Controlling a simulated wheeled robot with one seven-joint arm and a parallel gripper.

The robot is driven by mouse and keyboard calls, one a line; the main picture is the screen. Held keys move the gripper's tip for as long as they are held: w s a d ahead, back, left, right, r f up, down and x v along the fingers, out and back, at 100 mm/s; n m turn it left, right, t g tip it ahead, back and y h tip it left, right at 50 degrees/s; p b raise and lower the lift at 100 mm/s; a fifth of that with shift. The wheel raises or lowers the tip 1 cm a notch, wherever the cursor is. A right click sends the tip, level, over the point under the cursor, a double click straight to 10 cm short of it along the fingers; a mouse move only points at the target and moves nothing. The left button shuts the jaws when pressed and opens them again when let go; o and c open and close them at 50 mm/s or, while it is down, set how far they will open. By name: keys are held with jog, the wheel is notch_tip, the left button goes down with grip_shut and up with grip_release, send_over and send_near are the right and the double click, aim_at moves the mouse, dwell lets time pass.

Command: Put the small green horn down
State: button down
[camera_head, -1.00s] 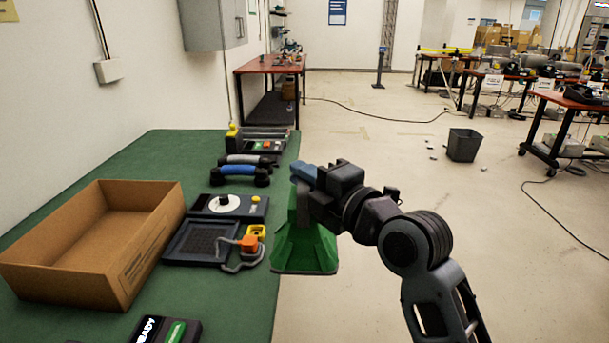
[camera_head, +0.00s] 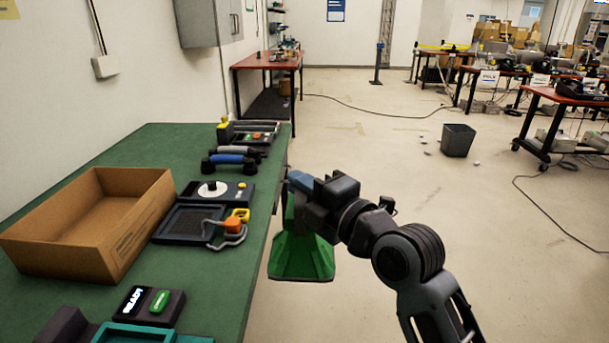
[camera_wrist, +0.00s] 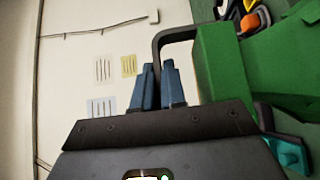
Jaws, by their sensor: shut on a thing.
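The green horn (camera_head: 302,258) hangs from my gripper (camera_head: 294,185) in the head view, wide mouth down. It is beyond the right edge of the green table (camera_head: 262,225), over the floor. In the wrist view the horn (camera_wrist: 225,75) shows at the right, with a dark bent handle. My gripper's blue fingers (camera_wrist: 158,85) are close together at that handle. The exact grip point is partly hidden.
On the table are an open cardboard box (camera_head: 120,245), a dial unit with a dark pad (camera_head: 188,224), blue and grey handsets (camera_head: 229,162), a READY button box (camera_head: 150,304) and a teal tray (camera_head: 125,335). A bin (camera_head: 457,141) stands on the floor.

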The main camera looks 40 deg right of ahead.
jog(key=a+f, duration=0.4)
jog(key=f, duration=0.9)
jog(key=a+f, duration=0.5)
jog(key=f, duration=0.9)
jog(key=shift+f, duration=0.3)
